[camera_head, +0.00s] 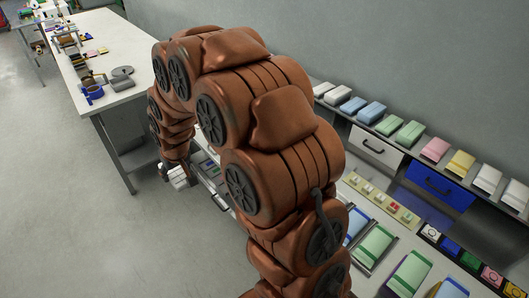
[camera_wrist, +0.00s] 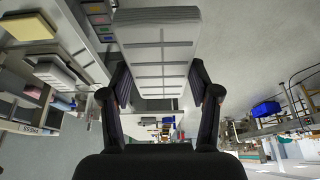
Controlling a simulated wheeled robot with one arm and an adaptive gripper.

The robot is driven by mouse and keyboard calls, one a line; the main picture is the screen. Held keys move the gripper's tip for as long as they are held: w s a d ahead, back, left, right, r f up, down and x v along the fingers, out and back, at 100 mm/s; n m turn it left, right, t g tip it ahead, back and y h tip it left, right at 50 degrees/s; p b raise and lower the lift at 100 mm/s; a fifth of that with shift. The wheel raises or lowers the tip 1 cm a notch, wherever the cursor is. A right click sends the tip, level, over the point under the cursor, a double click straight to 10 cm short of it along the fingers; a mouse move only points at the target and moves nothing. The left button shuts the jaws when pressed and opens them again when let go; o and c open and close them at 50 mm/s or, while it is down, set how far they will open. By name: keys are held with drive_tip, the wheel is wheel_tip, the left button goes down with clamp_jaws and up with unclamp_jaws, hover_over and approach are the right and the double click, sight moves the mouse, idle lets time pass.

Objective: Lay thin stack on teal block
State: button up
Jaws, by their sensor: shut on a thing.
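My gripper (camera_wrist: 160,88) is shut on a flat pale grey-white piece with a grid of lines on its face and a darker ribbed end. I take it to be the thin stack (camera_wrist: 158,45); it fills the upper middle of the wrist view, between the two dark fingers. In the head view my gripper (camera_head: 170,172) hangs low at the left, with a white bit of the stack (camera_head: 179,178) showing beside it. I cannot pick out a teal block for certain; green blocks (camera_head: 390,124) lie on the back shelf, and my arm covers part of the bench.
A shelf of coloured blocks (camera_head: 435,149) runs along the wall above a blue drawer (camera_head: 440,188). Trays with green pieces (camera_head: 374,243) lie at the lower right. A white table (camera_head: 93,65) with small items stands at upper left. Open floor (camera_head: 60,210) lies left of my arm.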

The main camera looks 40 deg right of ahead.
drive_tip(key=d+f+b, duration=0.2)
drive_tip(key=d+b, duration=0.2)
drive_tip(key=d, duration=0.5)
drive_tip(key=d+f+b, duration=0.3)
drive_tip(key=d+b, duration=0.1)
drive_tip(key=d, duration=0.5)
drive_tip(key=s+d+f+b, duration=0.15)
drive_tip(key=s+d, duration=0.25)
drive_tip(key=d, duration=0.5)
drive_tip(key=s+d+f+b, duration=0.1)
drive_tip(key=s+d+b, duration=0.25)
drive_tip(key=d, duration=0.45)
drive_tip(key=shift+s+d+f, duration=0.1)
drive_tip(key=shift+s+f, duration=0.15)
drive_tip(key=shift+f, duration=1.3)
drive_tip(key=shift+s+f, duration=0.2)
drive_tip(key=shift+f, duration=1.3)
drive_tip(key=shift+f+b, duration=0.3)
drive_tip(key=shift+b, duration=0.2)
drive_tip(key=shift+f, duration=0.15)
drive_tip(key=o, duration=0.9)
